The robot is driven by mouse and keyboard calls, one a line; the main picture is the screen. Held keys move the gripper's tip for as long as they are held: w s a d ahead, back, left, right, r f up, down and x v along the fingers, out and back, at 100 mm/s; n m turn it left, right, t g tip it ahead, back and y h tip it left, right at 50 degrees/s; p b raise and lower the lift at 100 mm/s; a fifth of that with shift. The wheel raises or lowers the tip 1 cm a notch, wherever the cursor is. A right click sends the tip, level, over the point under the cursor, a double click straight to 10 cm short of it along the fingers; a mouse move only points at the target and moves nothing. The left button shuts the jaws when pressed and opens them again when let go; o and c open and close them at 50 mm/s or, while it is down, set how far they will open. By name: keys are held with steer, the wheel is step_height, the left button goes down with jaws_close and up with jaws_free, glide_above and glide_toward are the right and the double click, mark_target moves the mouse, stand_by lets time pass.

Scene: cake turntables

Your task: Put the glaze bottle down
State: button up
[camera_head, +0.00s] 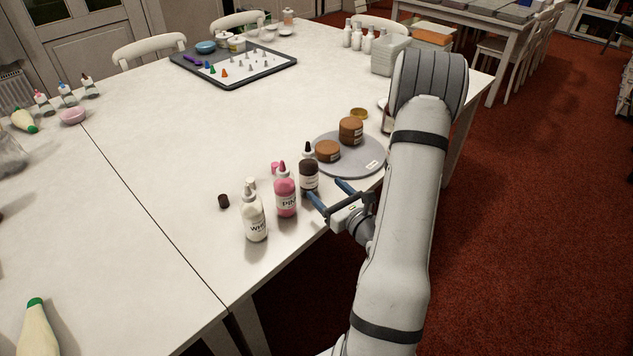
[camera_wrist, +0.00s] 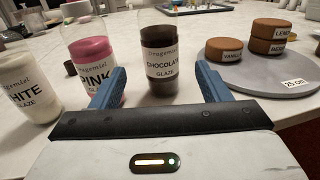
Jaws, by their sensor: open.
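Three glaze bottles stand upright in a row near the table's edge. They are a white one (camera_head: 254,217), a pink one (camera_head: 285,195) and a dark chocolate one (camera_head: 309,177). The wrist view shows their labels: white (camera_wrist: 24,85), pink (camera_wrist: 92,68) and chocolate (camera_wrist: 162,68). My gripper (camera_head: 329,196) is open and empty at the table's edge, with its blue fingers pointing at the chocolate bottle. In the wrist view, the chocolate bottle stands beyond and between the two fingertips (camera_wrist: 158,80), apparently clear of them. The bottle tops are cut off in the wrist view.
A grey turntable (camera_head: 345,162) with brown cake rounds, one labelled vanilla, stands just right of the chocolate bottle. A dark cap (camera_head: 224,201) and a pink cap lie behind the bottles. A tray (camera_head: 232,68) with small coloured nozzles is farther back. The table's middle is clear.

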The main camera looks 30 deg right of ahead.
steer(key=shift+s+d+r+p, duration=0.1)
steer(key=shift+s+p, duration=0.1)
steer(key=shift+s, duration=0.3)
steer(key=shift+s+d+r+p, duration=0.1)
steer(key=shift+s+p, duration=0.05)
steer(key=shift+s, duration=0.35)
steer(key=s+a+r+n+g+y+p, duration=0.1)
steer(key=s+a+r+n+g+y, duration=0.3)
steer(key=a+n, duration=0.3)
steer(key=s+a+r+n+g+y+p, duration=0.1)
steer(key=s+a+r+n+g+y, duration=0.2)
steer(key=a+n+g, duration=0.4)
steer(key=s+a+r+n+g+y+p, duration=0.1)
steer(key=s+a+r+n+g+y, duration=0.25)
steer(key=a+n+g, duration=0.35)
steer(key=s+a+n+g+h, duration=0.1)
steer(key=s+n+g+h, duration=0.1)
steer(key=s+n+h, duration=0.4)
steer(key=d+r+n+t+h, duration=0.4)
steer(key=d+r+n+h, duration=0.1)
steer(key=r+n+h, duration=0.1)
steer(key=shift+w+r+n+t+h, duration=0.3)
steer(key=shift+w+r+n+h, duration=0.15)
steer(key=shift+n+h, duration=0.2)
